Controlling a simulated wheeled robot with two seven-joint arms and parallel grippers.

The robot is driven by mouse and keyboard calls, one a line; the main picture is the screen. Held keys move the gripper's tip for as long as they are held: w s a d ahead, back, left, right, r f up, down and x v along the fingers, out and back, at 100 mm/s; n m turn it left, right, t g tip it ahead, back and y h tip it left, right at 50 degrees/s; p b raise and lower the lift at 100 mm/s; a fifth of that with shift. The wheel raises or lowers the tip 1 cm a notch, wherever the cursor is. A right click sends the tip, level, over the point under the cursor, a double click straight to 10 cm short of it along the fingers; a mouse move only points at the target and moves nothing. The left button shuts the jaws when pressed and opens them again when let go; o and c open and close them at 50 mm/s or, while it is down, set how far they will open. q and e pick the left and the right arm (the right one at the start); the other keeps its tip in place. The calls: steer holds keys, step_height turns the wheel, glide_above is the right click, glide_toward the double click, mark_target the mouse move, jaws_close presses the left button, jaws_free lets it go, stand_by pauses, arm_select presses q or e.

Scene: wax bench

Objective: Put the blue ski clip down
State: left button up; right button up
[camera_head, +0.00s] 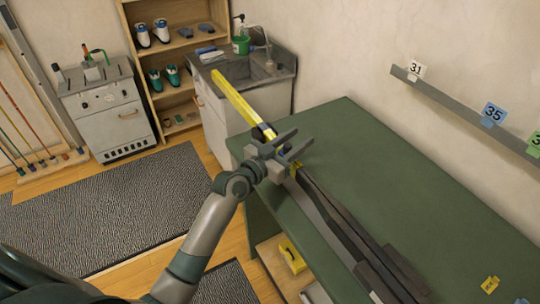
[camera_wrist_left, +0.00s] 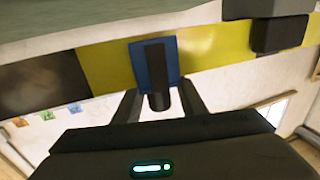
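A long ski (camera_head: 236,100), yellow at its far end and dark nearer, lies along the left edge of the green bench. My left gripper (camera_head: 297,143) is over the ski, its two fingers spread apart. In the left wrist view, a blue clip (camera_wrist_left: 138,65) with a black bar shows against the yellow ski (camera_wrist_left: 108,66). The bar's end is between the fingertips of my left gripper (camera_wrist_left: 158,98), with a visible gap on each side. In the head view this clip is mostly hidden by the gripper. My right gripper is out of view.
The green bench top (camera_head: 365,165) is largely clear right of the ski. A yellow tag (camera_head: 490,284) lies at its near right. A wall rail (camera_head: 450,102) carries numbered white, blue and green clips. A sink (camera_head: 245,72) stands beyond the bench.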

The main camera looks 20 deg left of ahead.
arm_select(q)
steer(key=b+v, duration=0.7)
steer(key=v, duration=1)
steer(key=shift+a, duration=0.35)
steer(key=shift+o, duration=0.7)
steer(key=shift+r, duration=0.1)
